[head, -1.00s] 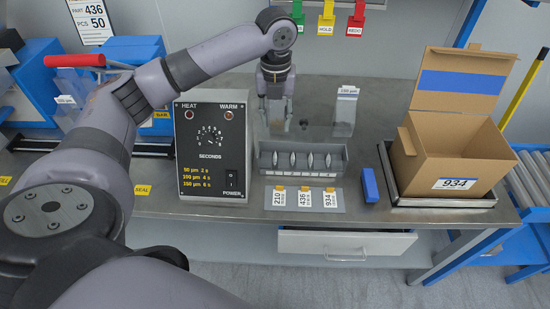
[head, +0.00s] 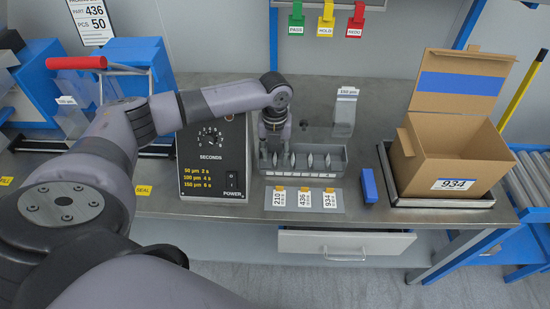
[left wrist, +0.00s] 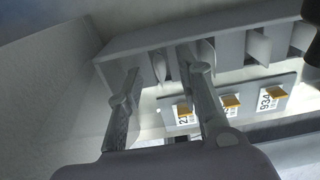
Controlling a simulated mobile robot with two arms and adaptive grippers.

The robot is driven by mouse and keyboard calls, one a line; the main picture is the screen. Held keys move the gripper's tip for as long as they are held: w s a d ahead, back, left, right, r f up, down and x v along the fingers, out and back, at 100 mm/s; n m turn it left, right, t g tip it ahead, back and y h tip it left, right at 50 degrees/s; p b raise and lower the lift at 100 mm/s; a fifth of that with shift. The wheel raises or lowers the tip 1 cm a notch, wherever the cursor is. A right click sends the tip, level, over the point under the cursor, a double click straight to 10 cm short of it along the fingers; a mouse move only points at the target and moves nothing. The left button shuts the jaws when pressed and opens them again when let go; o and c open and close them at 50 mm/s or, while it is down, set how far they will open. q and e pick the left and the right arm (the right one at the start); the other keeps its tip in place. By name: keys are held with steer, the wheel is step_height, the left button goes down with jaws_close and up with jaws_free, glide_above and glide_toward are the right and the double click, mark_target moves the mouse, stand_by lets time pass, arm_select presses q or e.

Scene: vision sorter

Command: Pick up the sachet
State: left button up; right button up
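A grey rack (head: 330,167) stands on the bench, with slim pale pointed pieces upright in its slots. I cannot tell for certain whether these are sachets. A clear flat pouch (head: 343,118) with a white 150 µm label is behind the rack. My left gripper (head: 273,153) points down at the rack's left end. In the left wrist view its two fingers (left wrist: 164,78) are spread apart in front of the rack (left wrist: 135,47), with a pale pointed piece (left wrist: 160,66) seen between them. I cannot tell whether they touch it. My right gripper is out of view.
A black sealer box (head: 212,165) stands close left of the rack. Number cards (head: 304,199) and a blue block (head: 369,186) lie in front. An open cardboard box (head: 455,168) stands right on a tray.

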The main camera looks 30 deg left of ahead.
arm_select(q)
steer(key=shift+c, duration=0.3)
jaws_close()
stand_by(0.3)
